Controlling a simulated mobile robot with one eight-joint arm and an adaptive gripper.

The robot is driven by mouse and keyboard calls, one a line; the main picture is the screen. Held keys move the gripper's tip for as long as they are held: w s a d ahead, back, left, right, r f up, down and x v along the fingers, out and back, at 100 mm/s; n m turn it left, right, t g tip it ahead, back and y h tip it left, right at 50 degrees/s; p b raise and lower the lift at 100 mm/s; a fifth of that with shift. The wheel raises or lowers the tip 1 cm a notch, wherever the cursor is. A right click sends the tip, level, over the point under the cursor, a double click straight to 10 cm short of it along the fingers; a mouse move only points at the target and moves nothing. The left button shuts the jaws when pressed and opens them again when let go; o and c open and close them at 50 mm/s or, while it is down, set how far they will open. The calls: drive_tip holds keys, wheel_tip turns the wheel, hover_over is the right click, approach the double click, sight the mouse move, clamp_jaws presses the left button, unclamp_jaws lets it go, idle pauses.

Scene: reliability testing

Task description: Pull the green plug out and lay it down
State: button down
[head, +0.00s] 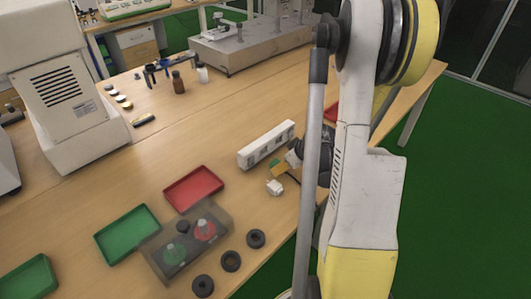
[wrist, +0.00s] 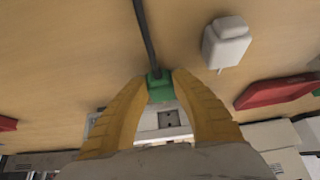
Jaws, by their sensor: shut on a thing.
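My gripper (head: 281,169) is at the front side of the white power strip (head: 262,148). In the wrist view its two yellow fingers (wrist: 160,92) are closed on the green plug (wrist: 160,84), with a dark cable running up from it. A small bit of the green plug (head: 274,162) shows in the head view. The power strip (wrist: 168,122) shows between the fingers beyond the plug, with a socket face visible. I cannot tell whether the plug's pins are still in a socket. A white plug (head: 275,187) lies on the table near the gripper; it also shows in the wrist view (wrist: 227,42).
A red tray (head: 212,199) and a green tray (head: 112,254) stand to the left. Bare table lies behind the red tray.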

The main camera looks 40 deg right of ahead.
drive_tip(key=shift+f, duration=0.1)
drive_tip(key=c, duration=1.1)
unclamp_jaws()
drive_tip(key=shift+o, duration=0.2)
drive_tip(key=v, duration=1.2)
